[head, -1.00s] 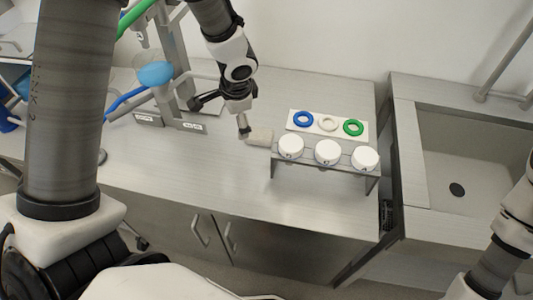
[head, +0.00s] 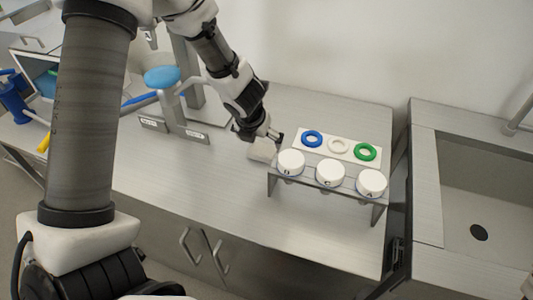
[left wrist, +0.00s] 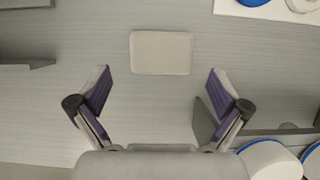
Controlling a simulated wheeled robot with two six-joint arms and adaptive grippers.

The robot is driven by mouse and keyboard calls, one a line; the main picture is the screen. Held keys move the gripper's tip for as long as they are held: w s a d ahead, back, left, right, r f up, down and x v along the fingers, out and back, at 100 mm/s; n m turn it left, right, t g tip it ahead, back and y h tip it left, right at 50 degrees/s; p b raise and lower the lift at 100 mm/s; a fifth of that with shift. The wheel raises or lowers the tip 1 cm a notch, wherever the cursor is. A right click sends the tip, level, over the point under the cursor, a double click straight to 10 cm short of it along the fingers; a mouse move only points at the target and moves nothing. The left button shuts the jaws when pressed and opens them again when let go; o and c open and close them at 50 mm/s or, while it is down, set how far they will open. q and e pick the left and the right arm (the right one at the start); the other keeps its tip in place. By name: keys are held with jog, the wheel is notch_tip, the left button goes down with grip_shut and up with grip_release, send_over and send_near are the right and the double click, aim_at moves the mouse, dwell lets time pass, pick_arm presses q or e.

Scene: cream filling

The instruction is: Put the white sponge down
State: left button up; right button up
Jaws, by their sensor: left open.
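The white sponge (head: 262,150) lies flat on the steel counter, just left of the rack. It also shows whole in the left wrist view (left wrist: 161,52), as a pale rounded rectangle. My left gripper (head: 268,134) is above and behind it in the head view, hiding part of its far edge. In the left wrist view my left gripper (left wrist: 159,82) is open and empty. Its two fingers are spread wide, and the sponge lies beyond the tips, apart from both. My right gripper does not show.
A steel rack (head: 381,207) holds white round-topped containers (head: 330,172). Behind it a white plate (head: 324,149) carries blue, white and green rings. A sink (head: 490,200) is at right. A machine with a blue top (head: 162,77) stands at left. The front counter is clear.

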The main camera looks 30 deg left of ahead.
aim_at(263, 148)
pick_arm(q)
notch_tip(263, 148, down, 3)
jog(key=shift+w+b, duration=0.1)
jog(key=shift+b, duration=0.55)
jog(key=shift+w+a+f, duration=0.1)
jog(key=shift+w+f, duration=0.8)
jog(key=shift+f, duration=0.2)
jog(key=shift+s+r, duration=0.1)
jog(key=shift+r, duration=0.05)
jog(key=shift+s+r, duration=0.1)
jog(key=shift+s, duration=0.1)
jog(key=c, duration=0.8)
